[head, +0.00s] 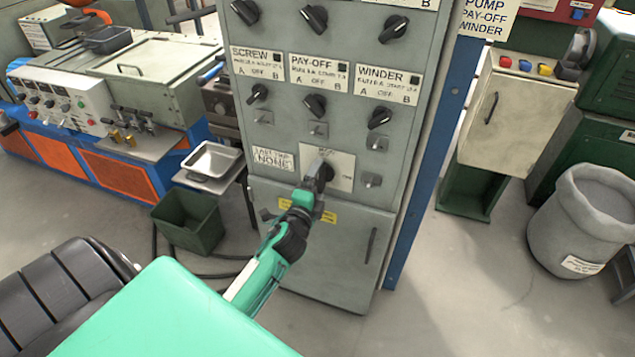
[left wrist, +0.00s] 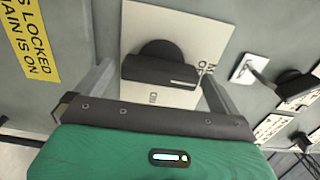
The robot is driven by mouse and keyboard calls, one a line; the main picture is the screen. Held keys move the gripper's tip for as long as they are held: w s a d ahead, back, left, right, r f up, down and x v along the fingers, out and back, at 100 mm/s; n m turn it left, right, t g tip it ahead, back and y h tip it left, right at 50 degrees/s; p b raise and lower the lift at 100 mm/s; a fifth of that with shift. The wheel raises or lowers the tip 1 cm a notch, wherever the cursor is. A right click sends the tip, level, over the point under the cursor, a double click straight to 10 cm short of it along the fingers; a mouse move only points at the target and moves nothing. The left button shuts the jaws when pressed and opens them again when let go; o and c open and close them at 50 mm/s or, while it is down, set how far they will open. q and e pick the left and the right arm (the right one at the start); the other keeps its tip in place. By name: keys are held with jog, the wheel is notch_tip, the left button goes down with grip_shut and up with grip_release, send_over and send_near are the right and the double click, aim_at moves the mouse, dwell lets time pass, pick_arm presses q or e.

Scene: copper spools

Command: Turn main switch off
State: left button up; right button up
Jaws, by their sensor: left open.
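The main switch (head: 325,172) is a black rotary knob on a pale square plate (head: 343,169) low on the grey control cabinet. In the left wrist view the knob (left wrist: 160,66) sits between the two grey fingers of my open left gripper (left wrist: 158,88), with a gap on each side. My right gripper is not in view.
More black rotary switches (head: 315,105) and small levers sit above and beside the plate. A yellow label (head: 322,213) is below it. A dark green bin (head: 190,222) and a metal tray (head: 211,160) stand left of the cabinet. A grey bin (head: 580,222) stands at right. The floor between is clear.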

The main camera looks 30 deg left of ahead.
pick_arm(q)
jog(key=b+v, duration=0.2)
jog(key=v, duration=1.1)
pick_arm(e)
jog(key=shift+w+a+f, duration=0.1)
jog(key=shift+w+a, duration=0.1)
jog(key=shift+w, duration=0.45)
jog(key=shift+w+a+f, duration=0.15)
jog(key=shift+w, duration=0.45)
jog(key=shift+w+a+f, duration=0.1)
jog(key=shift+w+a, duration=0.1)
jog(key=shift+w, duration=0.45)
pick_arm(q)
jog(key=shift+a, duration=0.1)
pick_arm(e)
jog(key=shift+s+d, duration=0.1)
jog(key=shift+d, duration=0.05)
